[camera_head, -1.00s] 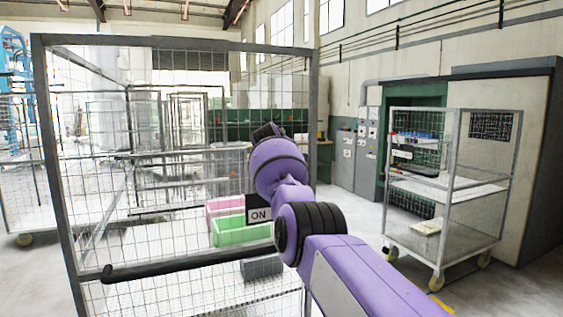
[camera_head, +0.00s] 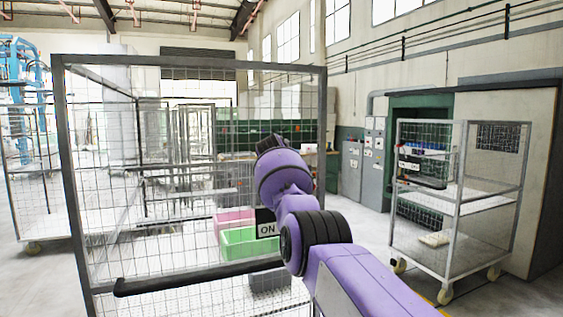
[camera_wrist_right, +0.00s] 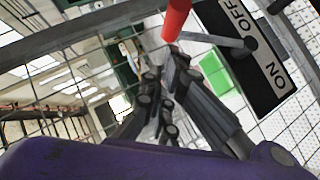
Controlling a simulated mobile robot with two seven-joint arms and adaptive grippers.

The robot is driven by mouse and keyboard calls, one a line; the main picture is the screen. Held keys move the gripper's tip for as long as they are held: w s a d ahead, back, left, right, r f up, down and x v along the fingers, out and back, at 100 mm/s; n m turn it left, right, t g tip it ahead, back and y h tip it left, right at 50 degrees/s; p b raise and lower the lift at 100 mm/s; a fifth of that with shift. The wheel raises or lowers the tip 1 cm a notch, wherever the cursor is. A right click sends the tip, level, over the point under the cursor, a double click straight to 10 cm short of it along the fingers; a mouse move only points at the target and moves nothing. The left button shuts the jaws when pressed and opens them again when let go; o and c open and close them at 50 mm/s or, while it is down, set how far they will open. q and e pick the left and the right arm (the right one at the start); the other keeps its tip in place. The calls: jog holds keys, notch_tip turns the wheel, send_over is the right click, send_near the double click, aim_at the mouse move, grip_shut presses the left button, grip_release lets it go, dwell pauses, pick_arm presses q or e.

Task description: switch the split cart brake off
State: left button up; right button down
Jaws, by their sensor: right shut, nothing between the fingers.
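The split cart (camera_head: 190,67) is a tall grey mesh cart close in front of me. Its brake has a black and white plate (camera_head: 266,229) reading ON, partly covered by my right arm. My left gripper is out of view.
A black push bar (camera_head: 200,275) crosses the cart's front. Green (camera_head: 248,242) and pink (camera_head: 234,221) crates show behind the mesh. Another mesh cart (camera_head: 457,196) with shelves stands at the right. Grey floor is free between the two carts.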

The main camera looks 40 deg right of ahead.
pick_arm(q)
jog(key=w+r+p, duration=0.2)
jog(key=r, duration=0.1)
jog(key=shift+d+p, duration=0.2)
jog(key=shift+p, duration=0.2)
pick_arm(e)
jog(key=v, duration=1)
jog(key=shift+w+a, duration=0.2)
jog(key=shift+a, duration=0.35)
jog(key=shift+w+a+r, duration=0.1)
